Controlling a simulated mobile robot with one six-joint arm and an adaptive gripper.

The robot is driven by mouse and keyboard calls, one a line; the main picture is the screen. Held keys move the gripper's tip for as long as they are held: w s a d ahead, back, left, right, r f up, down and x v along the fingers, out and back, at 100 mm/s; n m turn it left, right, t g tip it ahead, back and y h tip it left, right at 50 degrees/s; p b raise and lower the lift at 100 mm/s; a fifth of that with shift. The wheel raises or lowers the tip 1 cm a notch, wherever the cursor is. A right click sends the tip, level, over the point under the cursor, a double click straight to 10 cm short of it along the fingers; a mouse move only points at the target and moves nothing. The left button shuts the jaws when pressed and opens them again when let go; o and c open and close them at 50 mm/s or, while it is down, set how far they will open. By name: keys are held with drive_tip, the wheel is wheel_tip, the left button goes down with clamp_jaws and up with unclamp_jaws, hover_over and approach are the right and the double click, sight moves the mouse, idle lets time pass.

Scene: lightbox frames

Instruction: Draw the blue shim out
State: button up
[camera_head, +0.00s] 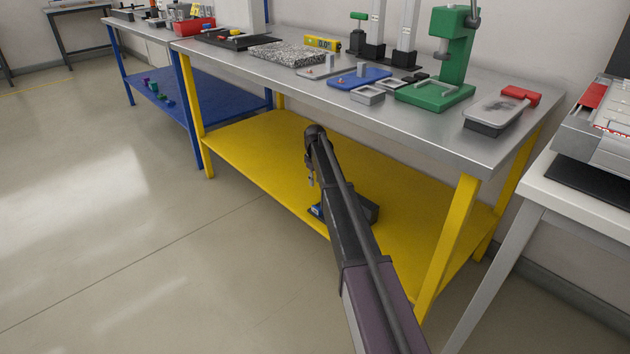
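A small blue piece (316,211), which may be the blue shim, shows low on the yellow lower shelf, just left of my arm. A dark grey block (370,211) shows on the right side of my arm at the same height. My arm covers the space between them, so I cannot tell how they touch. My arm reaches over the shelf in front of the bench. A small part of my gripper (311,179) hangs below the wrist, above and left of the blue piece. Its fingers are too small and hidden to read.
The steel bench top (440,130) overhangs the yellow shelf (260,150). It carries a blue plate (360,77), a green press (452,60) and a grey tray (492,117). Yellow legs (447,245) bound the shelf. A white table (580,190) stands right. Floor at left is clear.

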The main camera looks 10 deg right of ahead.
drive_tip(key=shift+r+p, duration=0.7)
drive_tip(key=shift+r, duration=0.15)
drive_tip(key=s+a+r+m+p, duration=0.1)
drive_tip(key=s+a+r+m, duration=0.15)
drive_tip(key=s, duration=1.95)
drive_tip(key=s+a+r+m+p, duration=0.15)
drive_tip(key=s+m, duration=0.25)
drive_tip(key=s, duration=1.8)
wheel_tip(320, 180, up, 37)
drive_tip(key=w+p, duration=0.1)
drive_tip(key=p, duration=3.7)
drive_tip(key=shift+w+d, duration=0.2)
drive_tip(key=shift+d, duration=0.25)
